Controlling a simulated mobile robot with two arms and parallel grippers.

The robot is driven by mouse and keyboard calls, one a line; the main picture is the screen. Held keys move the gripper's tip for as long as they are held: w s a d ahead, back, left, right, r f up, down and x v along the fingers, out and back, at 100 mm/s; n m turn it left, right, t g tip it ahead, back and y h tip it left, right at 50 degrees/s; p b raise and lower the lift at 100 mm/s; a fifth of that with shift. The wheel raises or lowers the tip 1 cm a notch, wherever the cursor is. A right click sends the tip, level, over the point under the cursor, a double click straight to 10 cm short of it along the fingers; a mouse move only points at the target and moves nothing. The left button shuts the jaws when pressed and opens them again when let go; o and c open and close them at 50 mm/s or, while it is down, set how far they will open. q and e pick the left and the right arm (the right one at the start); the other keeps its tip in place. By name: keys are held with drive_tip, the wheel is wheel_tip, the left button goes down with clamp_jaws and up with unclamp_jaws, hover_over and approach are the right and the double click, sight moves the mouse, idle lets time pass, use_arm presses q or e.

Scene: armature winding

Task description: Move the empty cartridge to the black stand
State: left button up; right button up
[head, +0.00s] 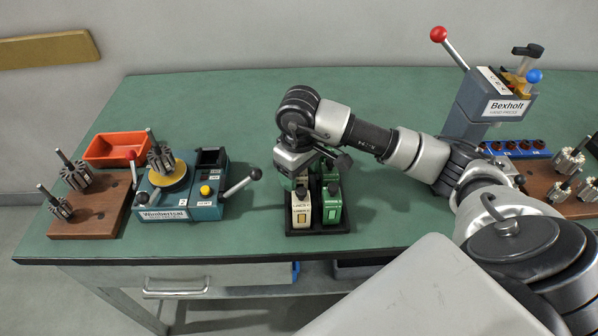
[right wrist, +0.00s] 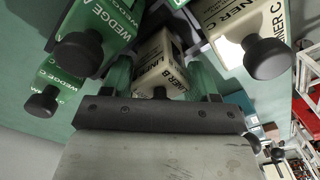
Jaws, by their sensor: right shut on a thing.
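The black stand (head: 318,232) is on the bench in the head view, with cream and green cartridges standing in it. A cream cartridge (head: 301,211) and a green cartridge (head: 331,208) are at its front. My right gripper (head: 299,177) points down over the stand's rear left part. In the right wrist view it is shut on a cream cartridge marked LINER B (right wrist: 157,62), between its two fingers. Green WEDGE (right wrist: 98,28) and cream LINER (right wrist: 240,20) cartridges stand close on either side. I cannot tell which cartridge is empty. My left gripper is not in view.
Left of the stand is the blue Wimbertal machine (head: 175,212) with a lever. A red tray (head: 115,149) and a wooden board (head: 95,215) with armatures are further left. The Bexholt press (head: 485,105) stands at the back right. Bench between machine and stand is clear.

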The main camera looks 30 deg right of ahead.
drive_tip(key=o, duration=1.1)
drive_tip(key=shift+c, duration=0.2)
drive_tip(key=shift+r, duration=0.1)
drive_tip(key=shift+r+p, duration=1.05)
drive_tip(key=shift+r, duration=1.1)
wheel_tip(320, 180, up, 11)
drive_tip(key=shift+s+f, duration=0.1)
drive_tip(key=shift+f, duration=0.05)
